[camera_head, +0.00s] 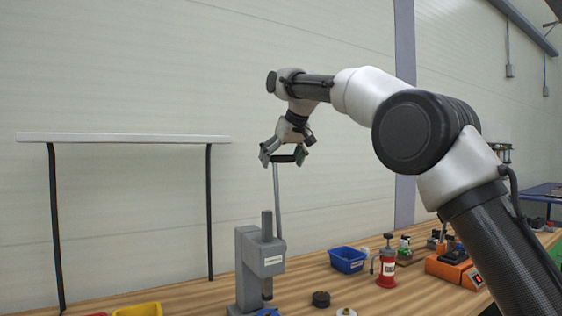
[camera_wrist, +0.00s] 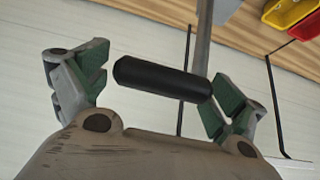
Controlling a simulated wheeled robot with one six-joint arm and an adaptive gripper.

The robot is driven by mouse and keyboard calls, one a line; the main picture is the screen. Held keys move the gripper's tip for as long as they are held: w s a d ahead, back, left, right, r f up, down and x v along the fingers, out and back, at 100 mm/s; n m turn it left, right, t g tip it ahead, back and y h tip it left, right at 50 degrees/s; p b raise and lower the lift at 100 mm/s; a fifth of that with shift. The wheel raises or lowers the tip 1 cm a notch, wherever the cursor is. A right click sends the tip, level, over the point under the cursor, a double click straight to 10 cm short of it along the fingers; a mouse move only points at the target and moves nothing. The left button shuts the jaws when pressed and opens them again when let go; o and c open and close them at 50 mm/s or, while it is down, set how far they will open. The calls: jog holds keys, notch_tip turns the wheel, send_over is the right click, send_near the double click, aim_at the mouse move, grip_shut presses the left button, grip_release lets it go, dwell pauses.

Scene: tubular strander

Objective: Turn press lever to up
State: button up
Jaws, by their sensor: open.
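The grey press (camera_head: 252,262) stands on the wooden bench, left of the middle in the head view. Its thin metal lever (camera_head: 277,200) rises nearly upright from the press to a black handle (camera_head: 286,159) at the top. My gripper (camera_head: 284,155) is at the handle, with its fingers spread. In the wrist view the black handle (camera_wrist: 162,78) lies crosswise between the two open green-padded fingers, and the lever rod (camera_wrist: 204,35) runs up from its right end. A gap shows at the left finger; the right finger is close to the handle end, and contact there cannot be told.
A blue bin (camera_head: 347,261), a red bottle-like tool (camera_head: 387,268) and an orange device (camera_head: 455,268) stand right of the press. A yellow bin (camera_head: 138,310) is at the front left. A white shelf (camera_head: 125,138) on dark legs stands behind. Space around the handle looks clear.

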jog(key=v, duration=1.2)
